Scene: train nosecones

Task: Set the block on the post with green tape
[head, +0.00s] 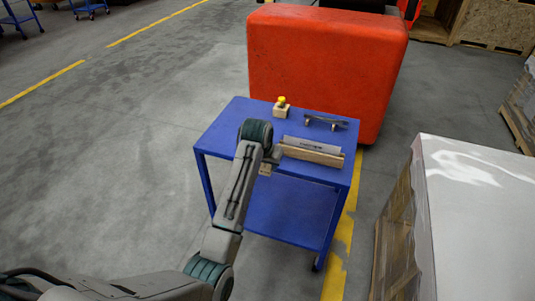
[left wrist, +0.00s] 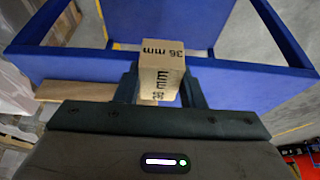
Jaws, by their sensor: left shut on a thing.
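My left gripper (left wrist: 160,88) is shut on a pale wooden block (left wrist: 161,72) marked "36 mm" on two faces. In the head view my left gripper (head: 268,164) is at the front edge of the blue cart (head: 228,127), partly hidden by my own wrist. The block shows there only as a small tan patch (head: 264,170). I cannot make out a post with green tape in either view. My right gripper is in neither view.
On the cart top stand a small wooden piece with a yellow top (head: 281,107), a grey metal bar on feet (head: 325,122) and a wooden holder with a white label (head: 312,152). A big red body (head: 325,70) stands behind. A white-topped stack (head: 480,200) is at right.

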